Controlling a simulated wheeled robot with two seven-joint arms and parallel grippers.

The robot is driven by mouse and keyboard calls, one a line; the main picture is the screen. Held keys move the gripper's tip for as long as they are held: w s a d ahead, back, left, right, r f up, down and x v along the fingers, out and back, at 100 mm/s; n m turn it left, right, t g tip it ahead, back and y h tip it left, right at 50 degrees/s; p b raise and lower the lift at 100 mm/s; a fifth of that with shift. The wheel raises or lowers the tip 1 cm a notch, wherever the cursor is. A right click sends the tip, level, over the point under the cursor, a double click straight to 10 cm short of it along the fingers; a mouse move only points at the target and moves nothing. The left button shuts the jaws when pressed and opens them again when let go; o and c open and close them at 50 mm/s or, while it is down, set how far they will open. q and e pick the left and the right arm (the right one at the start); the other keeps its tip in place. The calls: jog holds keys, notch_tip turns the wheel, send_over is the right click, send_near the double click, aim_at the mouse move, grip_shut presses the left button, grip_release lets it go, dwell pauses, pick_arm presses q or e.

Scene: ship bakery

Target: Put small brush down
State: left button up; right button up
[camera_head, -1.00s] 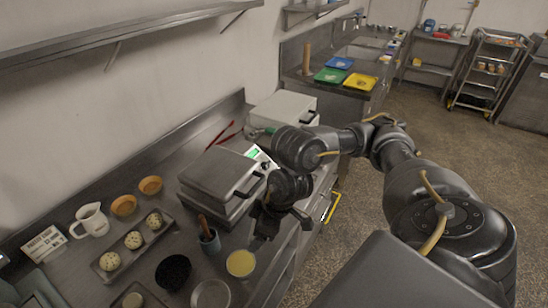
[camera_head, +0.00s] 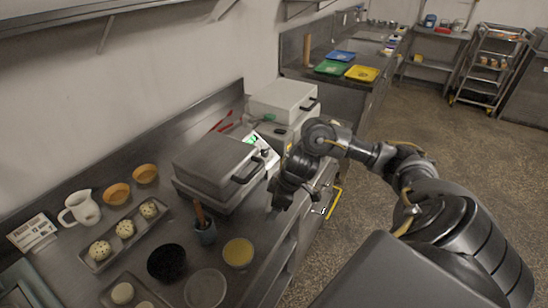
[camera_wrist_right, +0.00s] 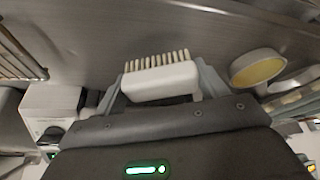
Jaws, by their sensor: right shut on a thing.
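The small brush (camera_wrist_right: 160,80) shows in the right wrist view, with a white body and a row of pale bristles. My right gripper (camera_wrist_right: 158,88) is shut on it, one finger at each end of the body, with the steel counter behind. In the head view, my right gripper (camera_head: 281,204) hangs beside the front of the closed grey press, near the counter's front edge. The brush is hidden there. I cannot tell whether it touches the counter. My left gripper is not in view.
A yellow-filled cup (camera_head: 238,252), a dark bowl (camera_head: 166,262) and a blue-grey cup (camera_head: 204,232) with a brown handle stand left of the gripper. The grey press (camera_head: 215,165) is close by. A tray of dotted buns (camera_head: 88,262) lies farther left.

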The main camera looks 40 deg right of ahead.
notch_tip(320, 180, down, 2)
jog(key=shift+f, duration=0.1)
jog(key=shift+s+a+f, duration=0.1)
jog(key=shift+s+f, duration=0.3)
jog(key=shift+f, duration=0.15)
jog(key=o, duration=1)
jog(key=shift+s+f+b, duration=0.1)
jog(key=shift+f+b, duration=0.1)
jog(key=shift+b, duration=0.1)
jog(key=shift+r, duration=0.25)
jog(key=v, duration=0.4)
jog(key=p+v, duration=0.1)
jog(key=v, duration=0.3)
jog(key=w+v, duration=0.1)
jog(key=v, duration=0.4)
jog(key=shift+r, duration=0.1)
